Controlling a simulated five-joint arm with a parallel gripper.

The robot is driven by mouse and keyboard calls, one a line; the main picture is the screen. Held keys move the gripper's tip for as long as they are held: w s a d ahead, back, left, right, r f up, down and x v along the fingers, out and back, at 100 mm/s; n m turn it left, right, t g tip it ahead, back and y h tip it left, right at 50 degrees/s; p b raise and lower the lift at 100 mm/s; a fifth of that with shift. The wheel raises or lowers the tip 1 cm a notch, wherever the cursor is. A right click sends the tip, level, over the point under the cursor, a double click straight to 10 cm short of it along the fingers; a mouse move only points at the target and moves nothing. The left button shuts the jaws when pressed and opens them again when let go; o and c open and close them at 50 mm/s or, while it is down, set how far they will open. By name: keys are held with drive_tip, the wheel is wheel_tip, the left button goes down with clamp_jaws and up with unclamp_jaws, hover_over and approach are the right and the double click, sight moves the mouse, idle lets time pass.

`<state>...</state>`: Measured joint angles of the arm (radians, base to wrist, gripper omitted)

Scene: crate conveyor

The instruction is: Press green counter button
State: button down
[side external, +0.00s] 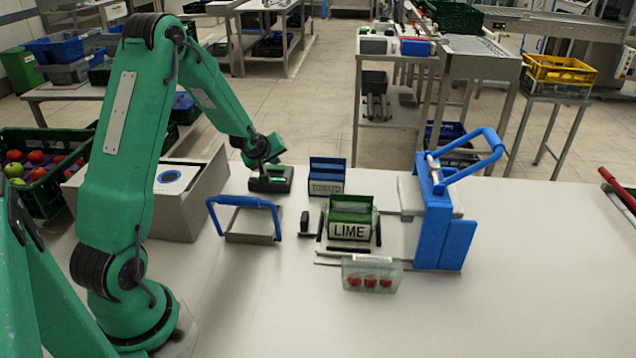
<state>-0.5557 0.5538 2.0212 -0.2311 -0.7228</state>
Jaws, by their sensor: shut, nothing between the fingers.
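A small dark box with a green top patch (276,178), which looks like the counter with its green button, stands on the white table behind the blue-handled frame. My gripper (264,170) is shut and empty, pointing down at the top of this box. Its dark fingers overlap the box in the picture. I cannot tell whether the tips touch the green part or hover just above it. The gripper hides part of the box top.
Right of the box stand a blue TOMATO holder (326,188), a green LIME holder (350,231), and a blue lever press (433,225). A blue-handled frame (246,238) and a clear pack with red items (371,284) are nearer. The table's front right is clear.

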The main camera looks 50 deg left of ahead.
sight(275, 169)
drive_tip(key=shift+f, duration=0.55)
idle(1.0)
drive_tip(key=shift+r, duration=0.95)
drive_tip(key=shift+r, duration=2.55)
